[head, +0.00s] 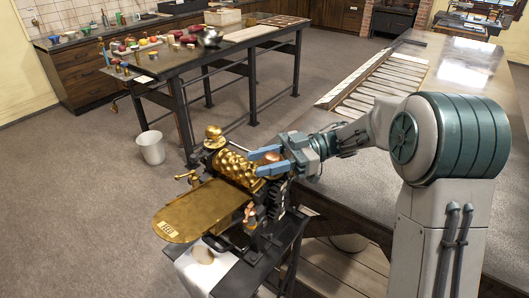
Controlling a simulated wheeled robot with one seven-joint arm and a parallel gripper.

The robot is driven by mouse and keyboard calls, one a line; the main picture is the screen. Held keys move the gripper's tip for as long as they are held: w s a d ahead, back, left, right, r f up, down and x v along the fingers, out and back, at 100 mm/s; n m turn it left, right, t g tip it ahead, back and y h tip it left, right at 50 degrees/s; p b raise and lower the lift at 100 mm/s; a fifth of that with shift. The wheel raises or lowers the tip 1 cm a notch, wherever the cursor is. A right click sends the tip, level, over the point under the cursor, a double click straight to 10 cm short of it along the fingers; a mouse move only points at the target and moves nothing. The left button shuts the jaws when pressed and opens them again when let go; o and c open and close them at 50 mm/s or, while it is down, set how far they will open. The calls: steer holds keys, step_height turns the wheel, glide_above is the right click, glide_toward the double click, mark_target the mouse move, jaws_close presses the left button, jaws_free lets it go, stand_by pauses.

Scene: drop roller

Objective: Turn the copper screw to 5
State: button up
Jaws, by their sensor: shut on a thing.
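A brass roller machine (236,168) stands on a dark stand, with a patterned roller and a long rounded brass plate (192,211) reaching out to the left. My gripper (262,161) is at the top right of the machine. Its two blue fingers are shut on the copper screw (272,157), whose rounded head shows between them. The screw's scale and any numbers are too small to read from here. Another copper-coloured part (250,213) sits lower on the machine's near side.
A dark gear (276,192) is close below my gripper. A long workbench (455,70) runs along the right, with pale strips on it. A dark table (190,62) with coloured jars and a kettle stands behind. A white bin (150,148) is on the open floor.

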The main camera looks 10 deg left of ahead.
steer(key=n+g+h+p, duration=0.2)
steer(key=g+h, duration=0.1)
steer(key=shift+s+d+r+n, duration=0.1)
steer(key=shift+d+r+n, duration=0.1)
steer(key=shift+n, duration=0.2)
steer(key=n+g+h+p, duration=0.2)
steer(key=p, duration=0.2)
steer(key=shift+s+d+h, duration=0.1)
steer(key=shift+s+h, duration=0.05)
steer(key=shift+h, duration=0.25)
steer(key=n+h+p, duration=0.1)
steer(key=p, duration=0.1)
steer(key=n+g+h+p, duration=0.1)
steer(key=h+p, duration=0.1)
steer(key=shift+s+d+f+g, duration=0.1)
steer(key=shift+d+g, duration=0.05)
steer(key=shift+g, duration=0.15)
steer(key=shift+n+h+p, duration=0.3)
steer(key=shift+p, duration=0.25)
steer(key=shift+f+h, duration=0.25)
steer(key=shift+h, duration=0.05)
steer(key=o, duration=1)
steer(key=shift+r+p, duration=0.15)
steer(key=shift+p, duration=0.25)
